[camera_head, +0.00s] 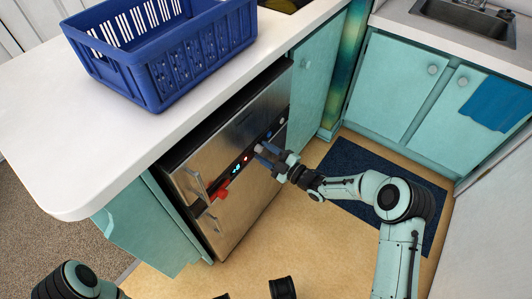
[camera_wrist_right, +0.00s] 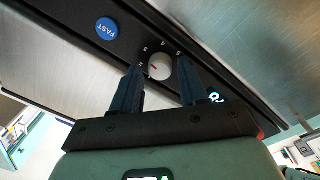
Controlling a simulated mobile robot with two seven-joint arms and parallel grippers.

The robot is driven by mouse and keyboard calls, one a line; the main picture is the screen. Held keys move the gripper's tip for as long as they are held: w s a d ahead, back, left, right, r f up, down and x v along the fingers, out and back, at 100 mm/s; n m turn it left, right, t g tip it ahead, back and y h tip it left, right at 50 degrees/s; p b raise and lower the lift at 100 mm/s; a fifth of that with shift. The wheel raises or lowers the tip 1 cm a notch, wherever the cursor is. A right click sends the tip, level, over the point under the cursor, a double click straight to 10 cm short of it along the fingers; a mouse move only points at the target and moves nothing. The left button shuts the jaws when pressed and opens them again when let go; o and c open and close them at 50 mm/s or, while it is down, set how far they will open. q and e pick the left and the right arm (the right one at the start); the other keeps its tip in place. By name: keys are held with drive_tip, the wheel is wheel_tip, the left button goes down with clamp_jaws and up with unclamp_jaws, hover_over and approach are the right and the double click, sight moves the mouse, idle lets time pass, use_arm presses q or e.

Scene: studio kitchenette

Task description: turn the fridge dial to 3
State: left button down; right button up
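The fridge (camera_head: 250,190) is a steel two-door unit under the counter, with a dark control strip across it. In the right wrist view the dial (camera_wrist_right: 159,67) is a small white knob with a short red mark pointing to the upper left. Small marks ring it, too small to read surely. My right gripper (camera_wrist_right: 160,75) is open, with one dark finger on each side of the dial; I cannot tell whether they touch it. In the head view the right gripper (camera_head: 266,153) is at the strip and hides the dial.
The strip also bears a blue FAST button (camera_wrist_right: 106,28) and a lit display (camera_head: 236,169). A red item (camera_head: 221,194) is by the door handles. A blue basket (camera_head: 165,65) stands on the white counter (camera_head: 50,130). A dark blue mat (camera_head: 345,165) lies on the floor.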

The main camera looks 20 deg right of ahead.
drive_tip(key=shift+o, duration=0.3)
use_arm(q)
drive_tip(key=w+r+t+p, duration=0.2)
drive_tip(key=w+r+p, duration=0.1)
drive_tip(key=w, duration=0.3)
drive_tip(key=shift+d+r, duration=0.4)
drive_tip(key=shift+r, duration=0.3)
use_arm(e)
drive_tip(key=v, duration=1.3)
drive_tip(key=shift+s, duration=0.2)
drive_tip(key=shift+d, duration=0.1)
